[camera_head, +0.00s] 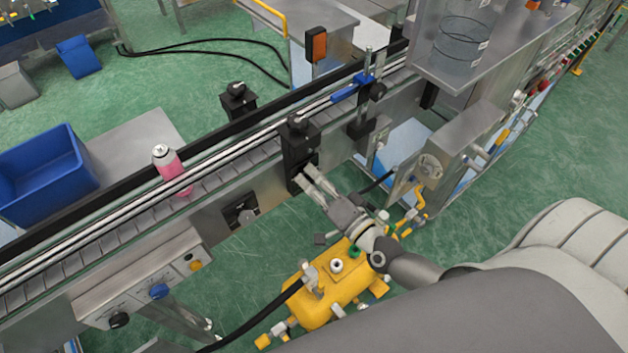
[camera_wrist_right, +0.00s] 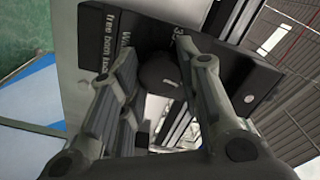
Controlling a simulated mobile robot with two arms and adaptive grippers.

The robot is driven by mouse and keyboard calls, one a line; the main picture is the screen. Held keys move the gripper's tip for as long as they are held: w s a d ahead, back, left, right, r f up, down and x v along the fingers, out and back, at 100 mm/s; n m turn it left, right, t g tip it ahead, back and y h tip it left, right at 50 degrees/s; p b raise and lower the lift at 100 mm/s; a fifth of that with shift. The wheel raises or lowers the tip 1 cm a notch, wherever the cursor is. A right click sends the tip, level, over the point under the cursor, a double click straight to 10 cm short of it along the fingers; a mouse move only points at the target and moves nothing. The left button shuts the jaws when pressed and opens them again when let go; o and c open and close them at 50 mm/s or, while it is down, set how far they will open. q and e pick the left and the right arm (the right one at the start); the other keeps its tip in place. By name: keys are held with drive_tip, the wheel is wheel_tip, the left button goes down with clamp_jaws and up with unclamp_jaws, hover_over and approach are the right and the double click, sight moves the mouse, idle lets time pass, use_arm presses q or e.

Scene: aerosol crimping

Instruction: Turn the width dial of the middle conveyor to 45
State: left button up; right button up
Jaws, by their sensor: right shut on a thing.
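The middle conveyor (camera_head: 110,235) runs from lower left to upper right in the head view. A black dial unit (camera_head: 297,143) is fixed on its near side. In the right wrist view the unit's black face (camera_wrist_right: 246,82) carries white lettering, including a number that starts with 3 and is partly cut off by a finger. A dark rounded dial (camera_wrist_right: 160,72) shows between the fingers. My right gripper (camera_head: 308,178) reaches the unit from the front and is shut on the dial; in the wrist view its fingers (camera_wrist_right: 165,64) stand either side of it. My left gripper is out of view.
A pink can with a white top (camera_head: 167,160) stands on the conveyor. A yellow machine (camera_head: 335,285) with hoses lies below my right arm. A grey box (camera_head: 455,140) stands right of the gripper. A blue bin (camera_head: 45,175) is at the left.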

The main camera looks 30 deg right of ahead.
drive_tip(key=shift+m, duration=0.8)
drive_tip(key=o, duration=1)
drive_tip(key=s, duration=0.4)
drive_tip(key=s+d, duration=0.1)
drive_tip(key=s, duration=0.3)
drive_tip(key=s+d, duration=0.1)
drive_tip(key=s, duration=0.3)
drive_tip(key=shift+d, duration=0.2)
drive_tip(key=shift+w, duration=0.1)
